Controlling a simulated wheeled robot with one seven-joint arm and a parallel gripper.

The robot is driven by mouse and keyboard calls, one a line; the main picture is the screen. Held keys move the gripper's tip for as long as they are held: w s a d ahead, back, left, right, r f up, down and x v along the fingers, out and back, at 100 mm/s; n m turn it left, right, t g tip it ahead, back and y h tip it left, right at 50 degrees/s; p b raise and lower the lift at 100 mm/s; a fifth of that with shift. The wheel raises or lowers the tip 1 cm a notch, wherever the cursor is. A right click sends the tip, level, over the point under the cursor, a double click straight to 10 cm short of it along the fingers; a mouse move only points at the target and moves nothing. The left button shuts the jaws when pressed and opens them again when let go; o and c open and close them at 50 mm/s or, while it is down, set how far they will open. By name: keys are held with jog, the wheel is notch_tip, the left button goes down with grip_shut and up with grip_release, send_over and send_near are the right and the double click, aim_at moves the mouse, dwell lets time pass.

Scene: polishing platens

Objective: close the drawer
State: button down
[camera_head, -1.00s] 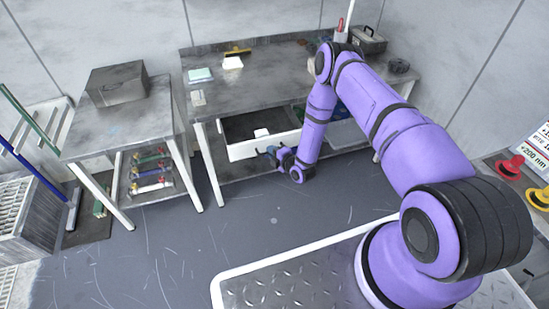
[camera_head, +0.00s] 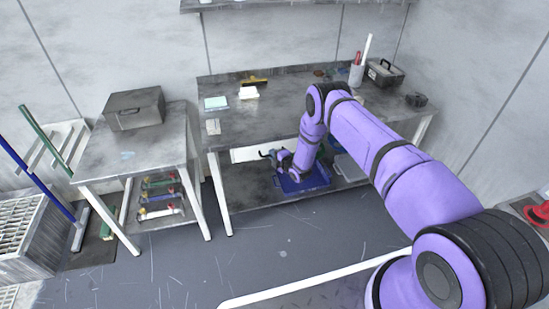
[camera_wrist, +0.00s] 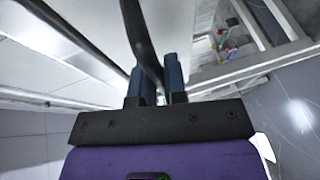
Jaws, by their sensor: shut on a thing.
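The drawer's white front (camera_head: 248,154) sits under the top of the long grey workbench (camera_head: 290,115), and its inside is not visible. It looks level with the bench's front edge, though a small gap cannot be ruled out. My gripper (camera_head: 272,156) is at the right part of the drawer front, partly hidden by my wrist. In the wrist view my gripper (camera_wrist: 157,85) has its two blue-grey fingers close together around a dark curved handle bar (camera_wrist: 143,40).
A blue bin (camera_head: 308,181) and a grey lidded box (camera_head: 350,168) are on the bench's lower shelf. A smaller table (camera_head: 135,145) with a dark case (camera_head: 134,108) stands at left. The floor (camera_head: 285,245) in front is clear.

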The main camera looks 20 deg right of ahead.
jog(key=shift+w+d+r, duration=0.1)
jog(key=shift+w+r, duration=0.05)
jog(key=shift+w, duration=0.1)
jog(key=c, duration=1.2)
grip_release()
jog(key=shift+w, duration=0.1)
jog(key=v, duration=1.1)
